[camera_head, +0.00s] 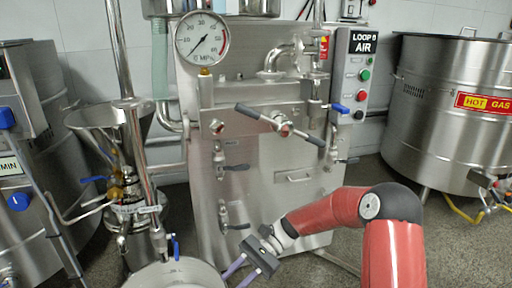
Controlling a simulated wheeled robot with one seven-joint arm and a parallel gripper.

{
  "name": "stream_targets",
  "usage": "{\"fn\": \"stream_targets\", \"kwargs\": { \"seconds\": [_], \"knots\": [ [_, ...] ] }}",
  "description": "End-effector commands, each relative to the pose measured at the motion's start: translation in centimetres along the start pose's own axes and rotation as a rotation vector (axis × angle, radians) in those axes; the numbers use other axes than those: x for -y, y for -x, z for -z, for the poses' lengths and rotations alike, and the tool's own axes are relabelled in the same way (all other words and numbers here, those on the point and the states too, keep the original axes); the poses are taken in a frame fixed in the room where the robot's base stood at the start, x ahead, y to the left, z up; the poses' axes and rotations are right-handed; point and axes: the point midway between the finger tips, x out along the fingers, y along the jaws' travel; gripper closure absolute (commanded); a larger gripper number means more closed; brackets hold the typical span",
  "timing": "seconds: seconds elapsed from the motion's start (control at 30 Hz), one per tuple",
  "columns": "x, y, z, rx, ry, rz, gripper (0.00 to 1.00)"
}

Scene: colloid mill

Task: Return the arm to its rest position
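My red arm (392,245) comes up from the bottom right, bends at a dark elbow and reaches down to the left. My gripper (240,274) is low in the middle, in front of the steel mill panel (290,213). Its two pale purple fingers point down and left with a gap between them, and I see nothing held. The fingers are close to the right side of a light round vessel (175,275) at the bottom edge. I cannot tell whether they touch it.
A pressure gauge (202,38), a grey-handled bar (280,125) and blue-handled valves stand out from the mill. A steel funnel (108,115) is at left. A control box (350,72) and a large steel tank (445,120) are at right. Speckled floor shows between mill and tank.

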Motion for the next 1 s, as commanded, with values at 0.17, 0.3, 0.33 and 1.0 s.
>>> {"fn": "stream_targets", "kwargs": {
  "seconds": [0.17,0.3,0.33,1.0],
  "knots": [
    [-2.4,0.9,-4.4,-0.307,0.082,-0.145,0.69],
    [-4.6,2.3,-7.6,-0.531,0.153,-0.243,0.69],
    [-5.0,2.6,-8.3,-0.578,0.171,-0.264,0.69],
    [-16.4,8.8,-25.3,-1.471,0.579,-0.583,0.69]
  ]
}}
